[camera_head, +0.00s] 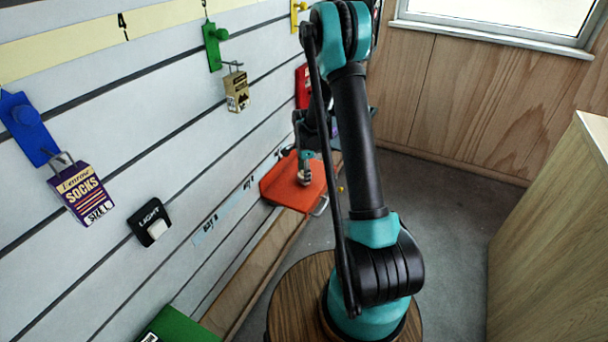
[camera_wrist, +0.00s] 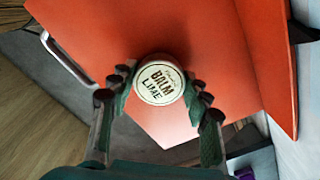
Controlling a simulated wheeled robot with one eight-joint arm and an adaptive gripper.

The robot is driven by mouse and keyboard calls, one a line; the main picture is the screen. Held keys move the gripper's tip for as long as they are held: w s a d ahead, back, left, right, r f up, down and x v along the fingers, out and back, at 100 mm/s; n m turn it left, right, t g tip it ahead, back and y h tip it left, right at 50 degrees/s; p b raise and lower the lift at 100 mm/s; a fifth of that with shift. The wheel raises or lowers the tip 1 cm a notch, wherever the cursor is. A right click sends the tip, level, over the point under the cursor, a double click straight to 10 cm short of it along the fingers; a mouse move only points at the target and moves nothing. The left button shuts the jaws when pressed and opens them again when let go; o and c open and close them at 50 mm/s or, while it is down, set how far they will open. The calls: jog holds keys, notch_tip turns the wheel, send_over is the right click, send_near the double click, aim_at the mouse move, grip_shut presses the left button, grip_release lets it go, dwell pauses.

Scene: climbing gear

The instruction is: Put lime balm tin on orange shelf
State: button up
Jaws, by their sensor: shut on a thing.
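The lime balm tin (camera_wrist: 159,82) is a small round tin with a pale lid reading "BALM LIME". My gripper (camera_wrist: 160,86) is shut on its sides, with one finger left and one right of it. The orange shelf (camera_wrist: 205,30) lies behind the tin in the wrist view. In the head view the orange shelf (camera_head: 283,188) juts from the slatted wall, and my gripper (camera_head: 305,165) points down over it. The tin (camera_head: 304,177) shows small below the fingers, over the shelf's surface. I cannot tell whether it touches the shelf.
The slatted wall carries a purple socks pack (camera_head: 82,193) on a blue hook, a black light pack (camera_head: 150,222) and a tan pack (camera_head: 237,91) on a green hook. A green shelf (camera_head: 178,326) is low in front. A wooden cabinet (camera_head: 560,230) stands right. A metal loop (camera_wrist: 65,58) edges the orange shelf.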

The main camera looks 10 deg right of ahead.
jog(key=shift+f, duration=0.1)
jog(key=o, duration=1.3)
notch_tip(320, 180, up, 11)
jog(key=s+d+r+n+t, duration=0.1)
jog(key=s+d+r+n, duration=0.1)
jog(key=s+r+n, duration=0.35)
jog(key=s+d+n+t, duration=0.2)
jog(key=s+n, duration=0.8)
jog(key=s, duration=1.5)
jog(key=shift+f+n+t, duration=0.3)
jog(key=shift+n+t, duration=0.05)
jog(key=shift+t, duration=0.25)
